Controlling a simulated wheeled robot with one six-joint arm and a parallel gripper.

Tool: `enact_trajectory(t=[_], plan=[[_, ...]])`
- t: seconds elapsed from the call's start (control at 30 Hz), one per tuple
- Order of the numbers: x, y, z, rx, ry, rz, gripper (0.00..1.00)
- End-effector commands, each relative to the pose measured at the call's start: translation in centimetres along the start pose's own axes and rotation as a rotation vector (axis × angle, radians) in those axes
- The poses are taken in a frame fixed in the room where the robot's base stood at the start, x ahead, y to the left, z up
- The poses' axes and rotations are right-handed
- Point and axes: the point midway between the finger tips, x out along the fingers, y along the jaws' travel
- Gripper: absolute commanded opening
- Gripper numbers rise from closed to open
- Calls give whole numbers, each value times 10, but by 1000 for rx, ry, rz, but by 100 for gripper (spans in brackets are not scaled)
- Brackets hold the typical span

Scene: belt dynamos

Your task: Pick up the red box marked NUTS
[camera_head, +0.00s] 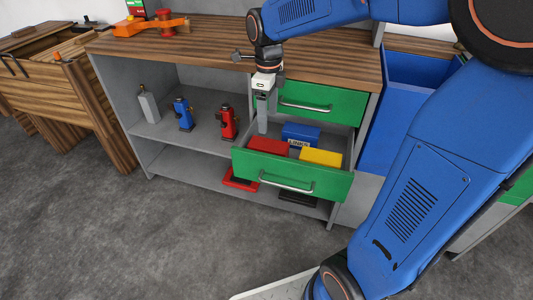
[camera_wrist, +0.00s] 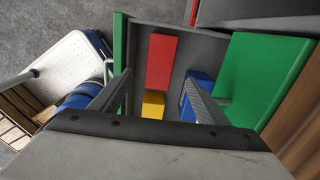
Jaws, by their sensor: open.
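A red box (camera_head: 268,146) lies in the open lower drawer (camera_head: 290,181), at its left end; no lettering on it is readable. The red box also shows in the wrist view (camera_wrist: 161,62), beyond the fingertips. A blue box (camera_head: 301,134) with a white label is behind it to the right, and a yellow box (camera_head: 321,157) is at the drawer's right. My gripper (camera_head: 263,128) points down just above the drawer, by the back edge of the red box. In the wrist view my gripper (camera_wrist: 158,78) has its fingers apart with nothing held between them.
The closed upper green drawer (camera_head: 305,102) is just above and behind the open one. Blue (camera_head: 183,114) and red (camera_head: 227,121) bottle-like objects stand on the shelf at left. An orange tool (camera_head: 150,27) lies on the wooden top. The floor in front is clear.

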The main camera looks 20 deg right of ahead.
Motion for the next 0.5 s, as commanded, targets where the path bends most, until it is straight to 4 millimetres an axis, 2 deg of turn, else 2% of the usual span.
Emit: enact_trajectory(t=[0.3, 0.5], plan=[[58, 1, -1, -2, 3, 3, 69], [88, 0, -1, -2, 2, 2, 69]])
